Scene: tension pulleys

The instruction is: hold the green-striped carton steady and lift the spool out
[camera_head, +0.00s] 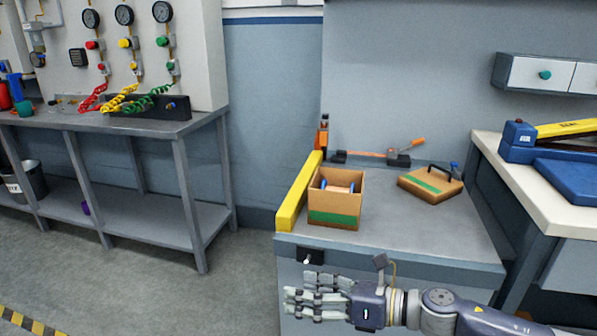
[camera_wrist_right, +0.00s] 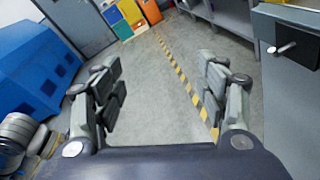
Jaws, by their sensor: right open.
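The green-striped carton (camera_head: 334,217) stands upright and open-topped near the front left of the grey workbench (camera_head: 420,225). Inside it, part of the spool (camera_head: 350,187) shows, with blue at its ends; the rest is hidden by the carton walls. My right gripper (camera_head: 287,304) is in front of the bench, below its top and apart from the carton. It is open and empty. In the right wrist view its two fingers (camera_wrist_right: 162,85) are spread over bare floor. My left gripper is in neither view.
A yellow bar (camera_head: 298,195) runs along the bench's left edge beside the carton. A flat green-striped case with a black handle (camera_head: 430,184) lies to the right. An orange-handled tool (camera_head: 375,155) lies at the back. The bench's front right is clear.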

